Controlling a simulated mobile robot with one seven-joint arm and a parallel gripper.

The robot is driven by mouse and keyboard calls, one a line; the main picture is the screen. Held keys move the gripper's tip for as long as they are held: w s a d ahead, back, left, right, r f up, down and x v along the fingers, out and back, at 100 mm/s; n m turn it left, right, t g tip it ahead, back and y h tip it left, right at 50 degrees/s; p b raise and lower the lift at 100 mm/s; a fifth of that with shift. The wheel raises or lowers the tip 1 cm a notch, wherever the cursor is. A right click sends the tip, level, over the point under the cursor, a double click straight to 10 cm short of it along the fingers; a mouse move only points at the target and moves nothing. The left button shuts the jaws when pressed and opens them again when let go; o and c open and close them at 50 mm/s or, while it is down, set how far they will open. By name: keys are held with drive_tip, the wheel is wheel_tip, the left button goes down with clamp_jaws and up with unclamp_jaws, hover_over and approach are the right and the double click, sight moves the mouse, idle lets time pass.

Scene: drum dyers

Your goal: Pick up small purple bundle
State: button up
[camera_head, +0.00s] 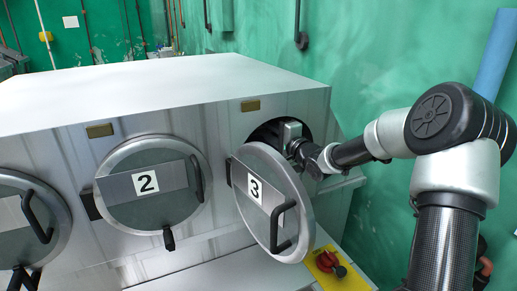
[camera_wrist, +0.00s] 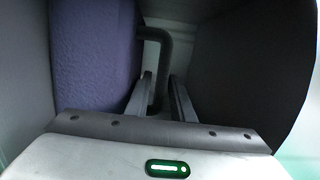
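A purple surface with a rough texture (camera_wrist: 95,60) fills the left of the wrist view; it looks like the purple bundle, but only part of it shows. My gripper (camera_wrist: 160,78) has its two fingers apart, with a gap between them and nothing visibly held. The purple surface is just left of the left finger; I cannot tell whether they touch. In the head view, my arm reaches into the dark opening of drum 3, behind its round door (camera_head: 268,203). My fingertips and the bundle are hidden there.
A dark bent bar (camera_wrist: 160,45) stands beyond the fingers. A dark grey surface (camera_wrist: 250,65) closes off the right of the wrist view. Door 3 stands ajar in front of my wrist; door 2 (camera_head: 150,185) is shut. A red switch (camera_head: 330,261) sits below right.

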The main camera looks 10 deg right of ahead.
drive_tip(key=shift+x, duration=1.35)
clamp_jaws()
drive_tip(key=shift+r, duration=0.1)
idle(0.4)
